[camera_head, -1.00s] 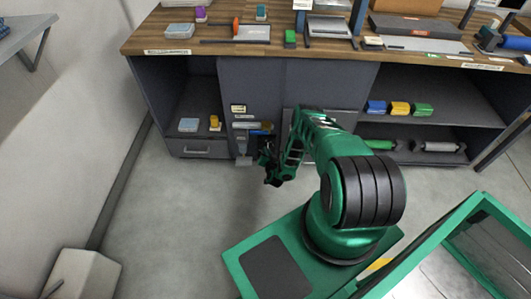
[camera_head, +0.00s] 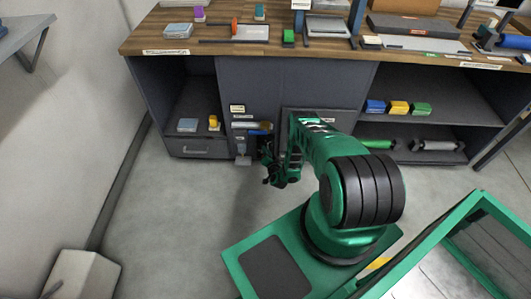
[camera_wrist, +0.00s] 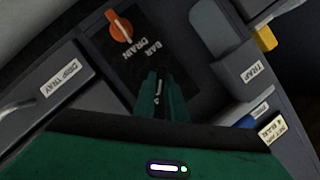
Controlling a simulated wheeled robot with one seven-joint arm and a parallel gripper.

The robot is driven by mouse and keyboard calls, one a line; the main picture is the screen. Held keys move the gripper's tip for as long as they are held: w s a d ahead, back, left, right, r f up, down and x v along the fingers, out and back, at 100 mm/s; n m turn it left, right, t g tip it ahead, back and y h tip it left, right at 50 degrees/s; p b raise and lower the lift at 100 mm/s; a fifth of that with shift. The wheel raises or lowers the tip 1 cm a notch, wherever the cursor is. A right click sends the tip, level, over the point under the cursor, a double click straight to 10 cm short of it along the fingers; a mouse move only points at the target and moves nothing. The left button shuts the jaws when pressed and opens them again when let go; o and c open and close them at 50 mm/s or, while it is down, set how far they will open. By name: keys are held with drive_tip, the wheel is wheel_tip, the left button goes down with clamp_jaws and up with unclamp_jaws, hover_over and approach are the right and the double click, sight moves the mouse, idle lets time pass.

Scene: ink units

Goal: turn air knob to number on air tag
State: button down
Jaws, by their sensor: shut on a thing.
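In the wrist view, my gripper (camera_wrist: 156,78) has its green fingers close together over a dark panel (camera_wrist: 185,48). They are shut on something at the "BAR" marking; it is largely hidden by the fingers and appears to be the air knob. An orange knob (camera_wrist: 121,27) beside the word "DRAIN" stands apart from the fingers. A yellowish tag (camera_wrist: 272,129) at the right seems to read "SET AIR 4 BAR". In the head view, my gripper (camera_head: 268,166) is low at the cabinet front, and the tag (camera_head: 237,109) is above it.
A drawer labelled "DRIP TRAY" (camera_wrist: 52,88) is at left in the wrist view, and a grey holder labelled "TRAP" (camera_wrist: 240,67) at right. In the head view, shelves with coloured blocks (camera_head: 398,107) lie right of my arm.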

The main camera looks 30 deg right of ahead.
drive_tip(key=c, duration=1.9)
unclamp_jaws()
drive_tip(key=shift+d, duration=0.25)
drive_tip(key=shift+o, duration=0.5)
drive_tip(key=shift+a, duration=0.1)
drive_tip(key=shift+a, duration=0.1)
drive_tip(key=v, duration=1)
drive_tip(key=shift+s, duration=0.3)
